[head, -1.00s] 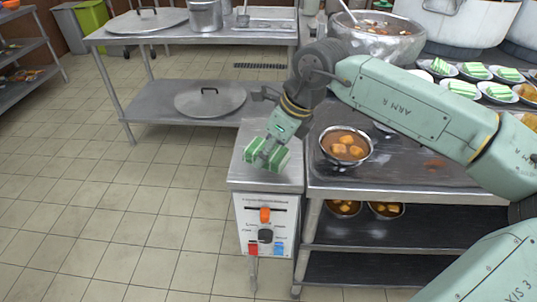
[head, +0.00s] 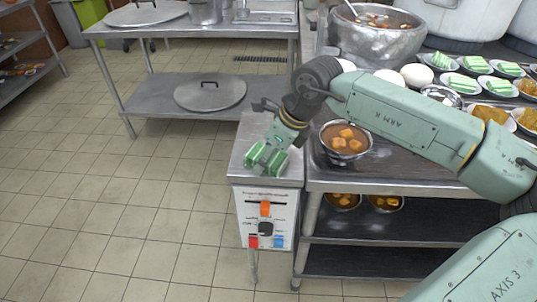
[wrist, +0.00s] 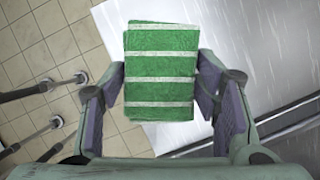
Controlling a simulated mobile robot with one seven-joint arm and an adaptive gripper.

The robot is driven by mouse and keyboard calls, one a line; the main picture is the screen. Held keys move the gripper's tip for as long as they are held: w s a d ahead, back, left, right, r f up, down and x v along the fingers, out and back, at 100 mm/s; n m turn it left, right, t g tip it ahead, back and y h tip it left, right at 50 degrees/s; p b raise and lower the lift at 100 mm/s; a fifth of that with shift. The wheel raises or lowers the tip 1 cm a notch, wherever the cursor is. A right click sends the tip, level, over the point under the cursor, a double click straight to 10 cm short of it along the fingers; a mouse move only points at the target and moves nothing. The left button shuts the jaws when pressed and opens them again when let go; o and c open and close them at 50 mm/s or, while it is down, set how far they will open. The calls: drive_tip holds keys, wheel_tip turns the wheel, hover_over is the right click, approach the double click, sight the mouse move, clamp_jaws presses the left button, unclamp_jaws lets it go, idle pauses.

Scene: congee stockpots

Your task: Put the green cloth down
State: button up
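The green cloth (wrist: 162,65), folded with pale stripes, sits between the two fingers of my gripper (wrist: 161,75) in the wrist view. The fingers are against its side edges, so my gripper appears shut on it. In the head view my gripper (head: 266,158) and the cloth are over the steel top of a control cabinet (head: 240,172), near its left part. In the wrist view floor tiles show to the left of the cloth and bare steel to the right. Whether the cloth touches the top cannot be told.
A bowl of brown stew (head: 345,140) stands on the counter right of the cabinet. A large stockpot (head: 377,45) and several plates of green-and-white cakes (head: 465,83) are behind. A lower shelf (head: 160,98) holds a lid (head: 210,93). The cabinet top around the cloth is clear.

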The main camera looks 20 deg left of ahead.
drive_tip(key=shift+o, duration=1.3)
drive_tip(key=shift+f, duration=0.1)
drive_tip(key=shift+r+p, duration=0.35)
drive_tip(key=shift+p, duration=0.1)
drive_tip(key=b+v, duration=0.2)
drive_tip(key=v, duration=1)
drive_tip(key=shift+a, duration=0.1)
